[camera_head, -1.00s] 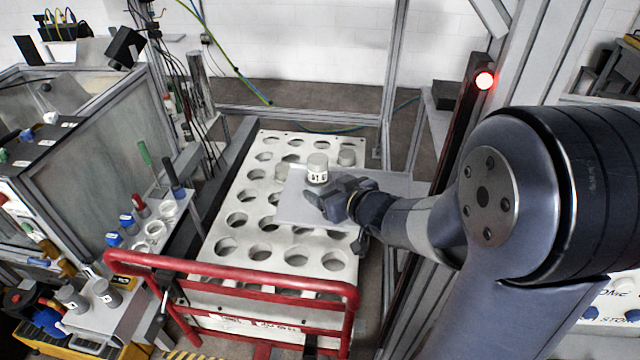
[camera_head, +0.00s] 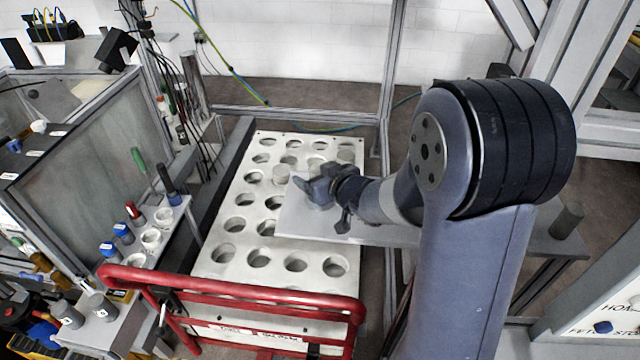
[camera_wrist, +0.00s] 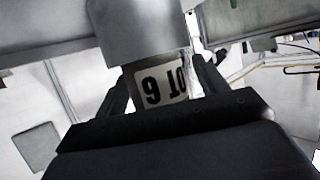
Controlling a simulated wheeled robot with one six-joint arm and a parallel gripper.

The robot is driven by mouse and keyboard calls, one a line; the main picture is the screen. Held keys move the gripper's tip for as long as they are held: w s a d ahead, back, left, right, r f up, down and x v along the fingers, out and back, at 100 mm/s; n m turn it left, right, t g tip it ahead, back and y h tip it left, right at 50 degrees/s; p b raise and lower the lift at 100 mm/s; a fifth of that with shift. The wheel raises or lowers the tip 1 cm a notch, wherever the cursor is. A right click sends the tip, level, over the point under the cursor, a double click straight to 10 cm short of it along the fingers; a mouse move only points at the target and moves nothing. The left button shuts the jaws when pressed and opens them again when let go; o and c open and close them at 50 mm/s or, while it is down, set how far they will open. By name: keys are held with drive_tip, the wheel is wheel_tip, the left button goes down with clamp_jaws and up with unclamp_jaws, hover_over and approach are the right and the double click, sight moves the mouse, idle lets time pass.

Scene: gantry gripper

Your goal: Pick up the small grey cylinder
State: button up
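The small grey cylinder (camera_wrist: 160,85) shows in the wrist view with a white label and dark digits. It stands between the two fingers of my gripper (camera_wrist: 162,83). A thin bright gap shows beside the right finger, so the fingers look open around it. In the head view my gripper (camera_head: 312,188) is low over a grey plate (camera_head: 300,222). There it hides most or all of the labelled cylinder, and contact cannot be seen.
The plate lies over a white rack (camera_head: 240,262) with rows of round holes. A red rail (camera_head: 230,288) crosses the front. A glass-sided box (camera_head: 95,150) and a tool row stand at left.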

drive_tip(key=c, duration=1.3)
